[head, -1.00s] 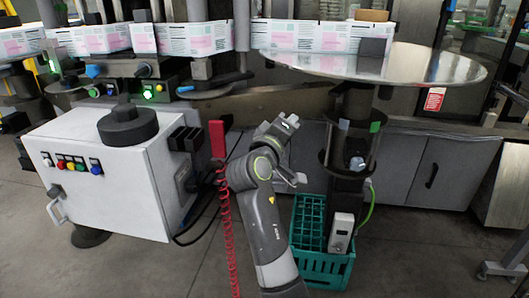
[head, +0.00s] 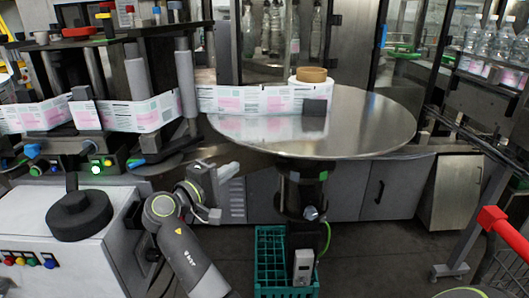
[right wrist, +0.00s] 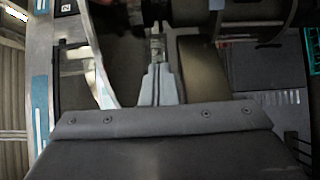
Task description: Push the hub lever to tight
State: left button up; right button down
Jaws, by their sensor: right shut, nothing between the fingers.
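I cannot pick out the hub lever for certain. In the head view a blue-tipped handle (head: 135,163) shows beside the label web, and another blue handle (head: 32,150) is farther left; no tight mark is readable. My right gripper (head: 228,171) is raised in front of the machine, left of and below the round steel table (head: 365,125). It looks empty and apart from both handles. In the right wrist view its narrow fingers (right wrist: 157,45) are together, with dark and metal machine parts beyond. My left gripper is not in view.
A white cabinet (head: 75,258) with a black knob (head: 80,213) stands at the lower left. A green crate (head: 272,265) sits below the steel table. A red-handled cart (head: 492,218) is at the right. Open floor (head: 380,250) lies between crate and cart.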

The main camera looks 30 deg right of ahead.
jog(key=shift+d, duration=0.1)
jog(key=d+p, duration=0.3)
jog(key=d, duration=0.8)
jog(key=shift+d+p, duration=0.25)
jog(key=shift+p, duration=0.15)
jog(key=s+d+n+t+y+p, duration=0.2)
jog(key=s+d+n+t+p, duration=0.1)
jog(key=s+d+p, duration=0.5)
jog(key=shift+s+t, duration=0.8)
